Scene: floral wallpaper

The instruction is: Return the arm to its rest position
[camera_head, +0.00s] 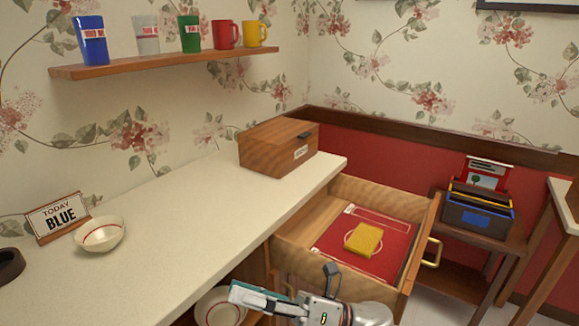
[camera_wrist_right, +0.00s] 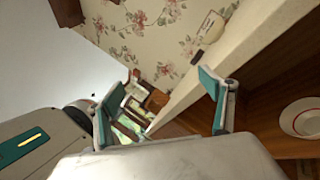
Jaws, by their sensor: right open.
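My right gripper (camera_head: 262,298) is at the bottom middle of the head view, in front of the counter's edge and to the lower left of the open drawer. In the right wrist view its two teal-padded fingers (camera_wrist_right: 165,84) stand wide apart with nothing between them. My left gripper is in neither view. The open drawer (camera_head: 428,215) holds a yellow block (camera_head: 364,239) lying on a red mat (camera_head: 333,240).
A white counter (camera_head: 180,215) bears a wooden box (camera_head: 262,148), a "TODAY BLUE" sign (camera_head: 58,216) and a bowl (camera_head: 100,234). Another bowl (camera_head: 220,308) sits below, close to my right gripper. Several cups stand on a wall shelf (camera_head: 170,55). A side table (camera_head: 505,250) stands right.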

